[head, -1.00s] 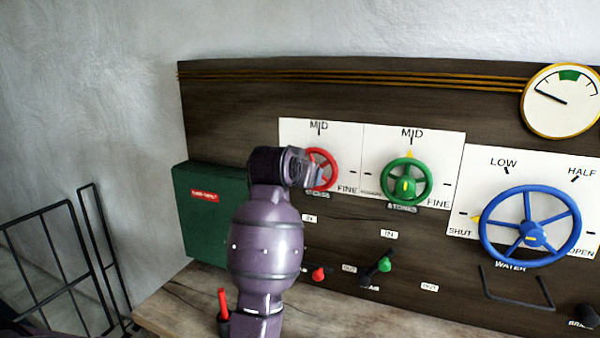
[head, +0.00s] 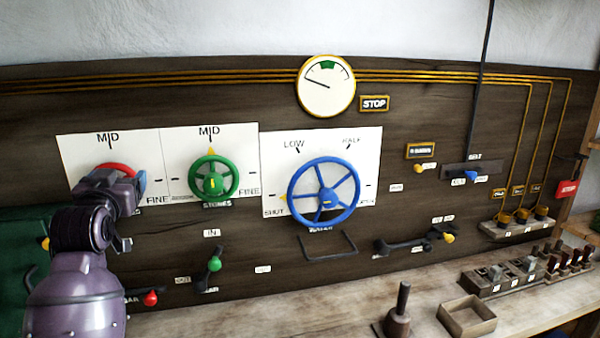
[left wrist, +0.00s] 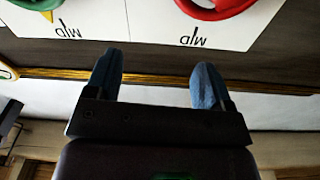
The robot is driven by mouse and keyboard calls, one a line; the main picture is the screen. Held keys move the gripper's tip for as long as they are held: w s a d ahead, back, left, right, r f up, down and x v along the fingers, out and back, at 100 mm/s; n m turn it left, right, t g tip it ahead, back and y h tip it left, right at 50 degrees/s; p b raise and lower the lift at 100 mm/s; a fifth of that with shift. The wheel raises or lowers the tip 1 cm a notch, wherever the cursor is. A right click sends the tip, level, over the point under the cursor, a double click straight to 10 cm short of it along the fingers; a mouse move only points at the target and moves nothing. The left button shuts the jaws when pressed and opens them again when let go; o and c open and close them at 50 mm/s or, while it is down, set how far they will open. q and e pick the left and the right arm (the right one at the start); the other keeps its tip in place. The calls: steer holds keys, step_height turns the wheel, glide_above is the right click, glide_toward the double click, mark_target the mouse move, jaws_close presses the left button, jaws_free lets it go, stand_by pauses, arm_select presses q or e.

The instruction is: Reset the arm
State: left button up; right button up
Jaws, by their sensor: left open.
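My left arm comes in from the lower left in the head view. Its left gripper (head: 141,182) is in front of the red wheel (head: 118,167) and hides most of it. In the left wrist view the two blue-grey fingers of the left gripper (left wrist: 156,82) are spread apart with nothing between them. The red wheel also shows there at the top edge (left wrist: 215,8), upside down. I cannot tell whether the gripper touches the wheel. My right gripper is not in view.
The green wheel (head: 213,179) has its yellow pointer up at MID. The blue wheel (head: 324,193) has its pointer near SHUT. Below are a red-knobbed lever (head: 150,298) and a green-knobbed lever (head: 214,264). A wooden box (head: 466,317) stands on the bench.

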arm_select(q)
steer(key=s+d+f+m+h, duration=0.1)
steer(key=s+d+f, duration=0.15)
steer(key=f, duration=0.65)
steer(key=s+d+f+m+g+h, duration=0.15)
steer(key=s+f, duration=0.25)
steer(key=f, duration=0.5)
steer(key=s+d+f+h, duration=0.1)
steer(key=s+d+f, duration=0.15)
steer(key=f, duration=0.65)
steer(key=s+d+f+g+b, duration=0.1)
steer(key=s+f+g, duration=0.4)
steer(key=s+f, duration=1.6)
steer(key=shift+s+d, duration=0.25)
steer(key=shift+s, duration=0.8)
steer(key=shift+f+n+g, duration=0.1)
steer(key=shift+n+g, duration=0.15)
